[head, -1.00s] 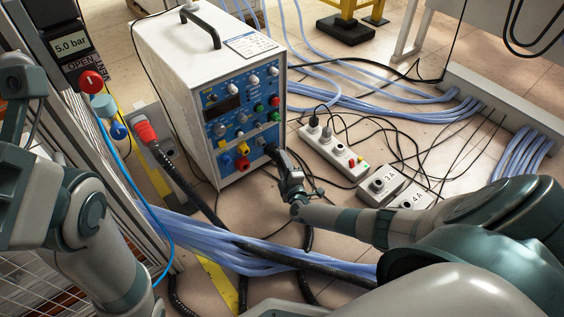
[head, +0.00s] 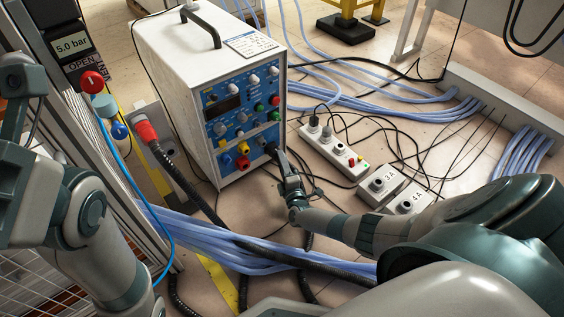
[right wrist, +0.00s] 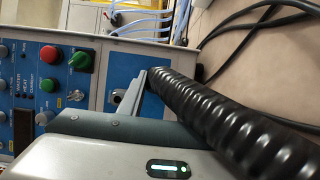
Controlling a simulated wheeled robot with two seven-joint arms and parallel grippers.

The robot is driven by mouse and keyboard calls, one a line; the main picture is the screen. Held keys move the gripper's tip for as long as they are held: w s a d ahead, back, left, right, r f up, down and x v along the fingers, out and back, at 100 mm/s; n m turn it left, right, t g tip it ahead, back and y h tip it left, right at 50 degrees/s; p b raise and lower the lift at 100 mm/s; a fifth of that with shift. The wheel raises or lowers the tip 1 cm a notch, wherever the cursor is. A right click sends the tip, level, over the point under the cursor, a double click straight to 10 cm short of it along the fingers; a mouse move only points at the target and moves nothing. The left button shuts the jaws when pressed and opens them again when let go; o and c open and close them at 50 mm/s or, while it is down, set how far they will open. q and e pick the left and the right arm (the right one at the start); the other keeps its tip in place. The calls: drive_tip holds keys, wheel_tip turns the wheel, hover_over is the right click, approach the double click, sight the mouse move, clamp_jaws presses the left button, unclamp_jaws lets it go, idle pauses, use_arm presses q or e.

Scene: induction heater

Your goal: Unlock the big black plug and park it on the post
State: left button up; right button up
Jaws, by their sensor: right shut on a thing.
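The big black plug (head: 269,149) is at the lower right of the blue front panel of the white heater (head: 165,60). My right gripper (head: 278,157) is shut on it, close against the panel. In the right wrist view the gripper's fingers (right wrist: 138,90) hide most of the plug. Its thick black ribbed cable (right wrist: 225,110) runs off to the lower right.
A white power strip (head: 335,150) and grey boxes marked 3A (head: 382,184) and 4A (head: 410,200) lie on the floor to the right. Blue hoses (head: 270,258) cross the floor in front. A red connector (head: 145,131) stands left of the heater.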

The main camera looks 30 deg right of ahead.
drive_tip(key=shift+f, duration=0.1)
drive_tip(key=o, duration=1.2)
drive_tip(key=shift+o, duration=0.2)
drive_tip(key=shift+s+a+p, duration=0.15)
drive_tip(key=shift+s+p, duration=0.25)
drive_tip(key=shift+s, duration=0.1)
drive_tip(key=p+v, duration=0.7)
drive_tip(key=v, duration=0.9)
drive_tip(key=shift+s, duration=0.2)
drive_tip(key=shift+s, duration=0.1)
